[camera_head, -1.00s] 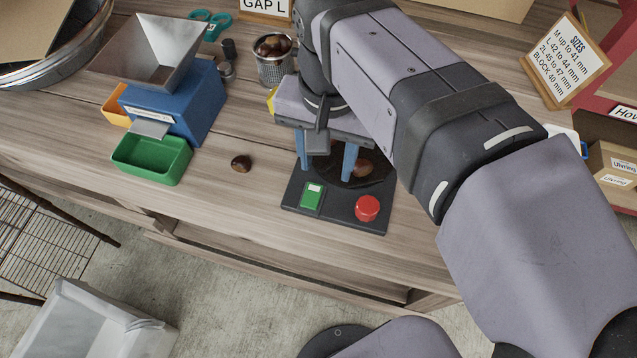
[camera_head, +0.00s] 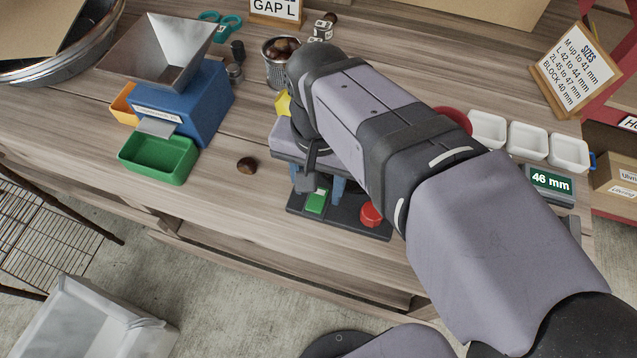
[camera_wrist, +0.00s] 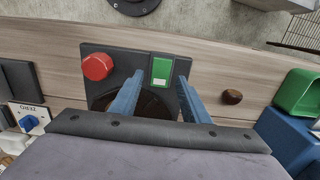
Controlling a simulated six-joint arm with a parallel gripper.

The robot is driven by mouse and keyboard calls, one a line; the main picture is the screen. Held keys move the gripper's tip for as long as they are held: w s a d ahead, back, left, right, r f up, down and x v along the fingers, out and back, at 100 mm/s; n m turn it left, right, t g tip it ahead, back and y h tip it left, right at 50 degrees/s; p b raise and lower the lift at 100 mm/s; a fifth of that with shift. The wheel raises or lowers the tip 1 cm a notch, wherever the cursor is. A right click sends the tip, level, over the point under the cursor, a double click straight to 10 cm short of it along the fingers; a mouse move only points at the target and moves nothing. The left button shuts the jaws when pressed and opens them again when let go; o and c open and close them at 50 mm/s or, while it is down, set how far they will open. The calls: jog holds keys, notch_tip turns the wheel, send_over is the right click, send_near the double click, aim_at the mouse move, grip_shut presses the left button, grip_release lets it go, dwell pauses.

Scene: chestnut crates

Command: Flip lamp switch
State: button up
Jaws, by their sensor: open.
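A black base plate (camera_head: 340,223) on the bench carries a green rocker switch (camera_head: 315,202) with a white marking and a round red button (camera_head: 371,214). In the wrist view the green switch (camera_wrist: 161,70) is beyond the fingertips, nearer the right finger, and the red button (camera_wrist: 97,67) is left of the left finger. My gripper (camera_head: 318,194) is open, its two blue fingers above the plate. Contact with the switch cannot be told. No lamp is recognisable.
A loose chestnut (camera_head: 246,166) lies left of the plate. A blue machine (camera_head: 205,100) with a green tray (camera_head: 157,158) stands further left. A mesh cup of chestnuts (camera_head: 279,70) is behind. White trays (camera_head: 527,140) and a "46 mm" display (camera_head: 551,182) are at right.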

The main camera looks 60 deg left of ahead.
jog(key=shift+f, duration=0.3)
jog(key=c, duration=1.1)
jog(key=shift+o, duration=0.2)
jog(key=p, duration=0.4)
jog(key=shift+w+a+r+g+h, duration=0.1)
jog(key=shift+w+r+g+h, duration=0.1)
jog(key=shift+r+g+h, duration=0.15)
jog(key=shift+f+g+h+p, duration=0.15)
jog(key=shift+g+h+p, duration=0.1)
jog(key=shift+p, duration=0.65)
jog(key=shift+a+f, duration=0.1)
jog(key=shift+f, duration=0.1)
jog(key=o, duration=1.1)
jog(key=shift+c, duration=0.2)
jog(key=shift+r, duration=0.1)
